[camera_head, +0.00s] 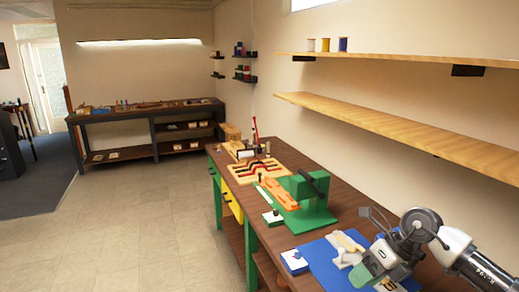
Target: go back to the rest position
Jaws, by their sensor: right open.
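My right arm comes in from the lower right, and my right gripper (372,268) is low over the near part of the workbench (338,203). The gripper is open. Its fingers partly overlap a blue mat (322,262), and I cannot make out anything between them. A pale wooden piece (346,241) lies on the mat just left of the gripper. My left gripper is not in view.
A green fixture (305,190) stands on the bench beyond the mat, with orange pieces beside it. Wooden shelves (400,125) jut from the right wall above. The floor (150,225) left of the bench is clear.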

